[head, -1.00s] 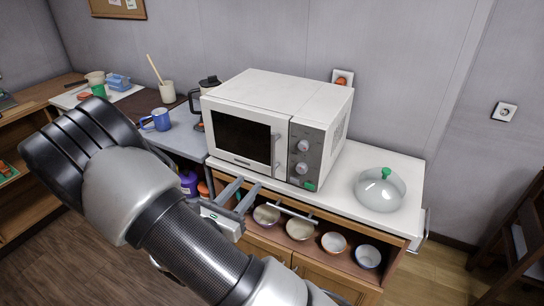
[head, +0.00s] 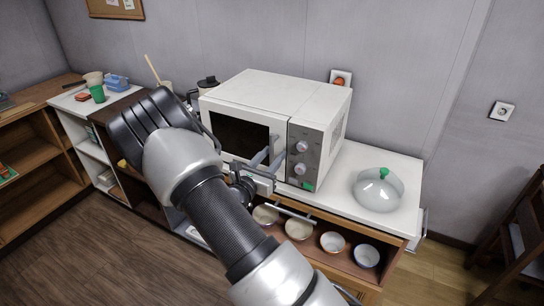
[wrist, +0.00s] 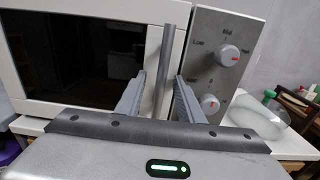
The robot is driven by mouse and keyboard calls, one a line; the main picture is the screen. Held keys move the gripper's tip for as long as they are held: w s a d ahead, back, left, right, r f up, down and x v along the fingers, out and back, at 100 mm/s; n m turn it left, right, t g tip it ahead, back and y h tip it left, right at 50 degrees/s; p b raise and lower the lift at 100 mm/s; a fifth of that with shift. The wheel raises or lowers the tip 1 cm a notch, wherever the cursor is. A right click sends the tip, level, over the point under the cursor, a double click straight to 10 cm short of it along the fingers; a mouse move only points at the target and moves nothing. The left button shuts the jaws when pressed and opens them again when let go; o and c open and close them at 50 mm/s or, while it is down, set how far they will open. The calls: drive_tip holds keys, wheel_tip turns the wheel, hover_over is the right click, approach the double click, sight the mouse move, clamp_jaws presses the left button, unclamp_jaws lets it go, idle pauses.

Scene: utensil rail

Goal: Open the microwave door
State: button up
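The white microwave (head: 262,92) stands on the counter with its door (head: 240,134) shut; the dark door window also shows in the wrist view (wrist: 75,60). The upright grey door handle (wrist: 167,65) runs along the door's right edge. My gripper (head: 270,157) is in front of the handle's lower part. In the wrist view my gripper (wrist: 160,78) is open, with the handle between its two fingers and a gap visible on each side. How deep the fingers reach around the handle is hard to tell.
The control panel with knobs (wrist: 229,55) is just right of the handle. A glass dome with a green knob (head: 378,190) stands on the counter (head: 350,157) to the right. Several bowls (head: 299,229) sit on the shelf below. The counter front lies close under my gripper.

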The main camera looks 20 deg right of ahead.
clamp_jaws()
drive_tip(key=shift+a, duration=0.1)
